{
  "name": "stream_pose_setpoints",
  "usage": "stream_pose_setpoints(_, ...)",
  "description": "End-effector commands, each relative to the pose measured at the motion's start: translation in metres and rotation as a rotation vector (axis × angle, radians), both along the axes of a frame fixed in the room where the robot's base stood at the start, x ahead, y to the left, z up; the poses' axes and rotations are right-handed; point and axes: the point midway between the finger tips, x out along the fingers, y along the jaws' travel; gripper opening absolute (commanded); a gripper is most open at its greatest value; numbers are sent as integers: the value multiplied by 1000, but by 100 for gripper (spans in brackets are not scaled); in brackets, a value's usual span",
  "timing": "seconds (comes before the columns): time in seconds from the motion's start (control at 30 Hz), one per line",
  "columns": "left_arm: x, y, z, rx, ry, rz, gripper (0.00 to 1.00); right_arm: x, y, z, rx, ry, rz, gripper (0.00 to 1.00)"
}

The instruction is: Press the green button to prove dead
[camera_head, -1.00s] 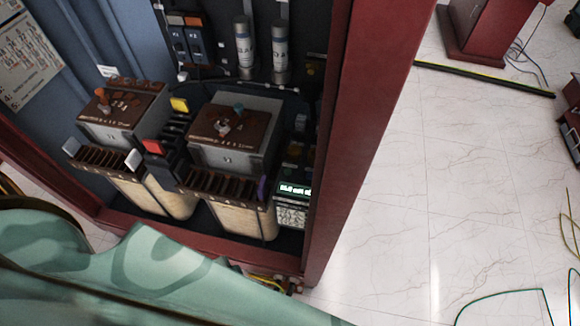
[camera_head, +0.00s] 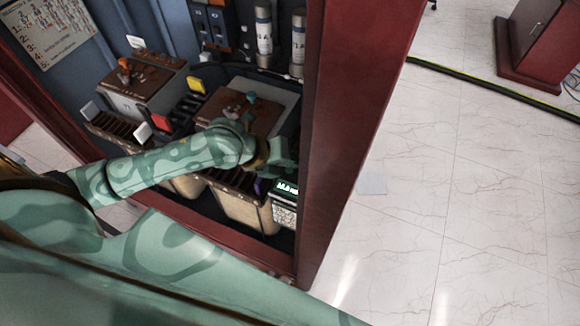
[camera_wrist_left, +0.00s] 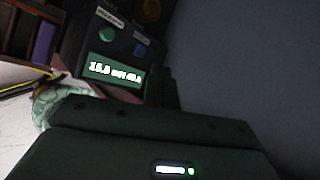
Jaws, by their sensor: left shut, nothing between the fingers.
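A green round button (camera_wrist_left: 107,32) sits on a dark panel in the left wrist view, above a lit display (camera_wrist_left: 115,72) with white characters. The lit display also shows in the head view (camera_head: 287,188), at the cabinet's right inner side. My left gripper (camera_head: 287,158) is inside the cabinet, just above that display, and is dark and hard to make out. In the left wrist view a dark gripper part (camera_wrist_left: 164,88) stands beside the panel's right edge. The gripper is shut and empty. I cannot tell whether it touches the panel. My right gripper is not in view.
The dark red cabinet frame (camera_head: 345,130) stands right of my left arm. Two transformers with brown tops (camera_head: 140,80) (camera_head: 262,118) stand inside, with red (camera_head: 160,122) and yellow (camera_head: 196,85) parts between them.

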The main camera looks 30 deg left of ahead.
Motion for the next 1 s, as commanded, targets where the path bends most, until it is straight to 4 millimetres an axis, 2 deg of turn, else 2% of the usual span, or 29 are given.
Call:
stream_pose_setpoints(0.1, 16, 19, 11, 91, -87, -171, 0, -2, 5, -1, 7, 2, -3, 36)
stream_pose_setpoints(0.3, 28, 37, 23, 164, -168, -304, 0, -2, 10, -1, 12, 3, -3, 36)
stream_pose_setpoints(0.77, 29, 39, 23, 174, -182, -323, 0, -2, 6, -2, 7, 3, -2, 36)
stream_pose_setpoints(1.0, 29, 39, 7, 172, -179, -322, 0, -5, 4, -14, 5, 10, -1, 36)
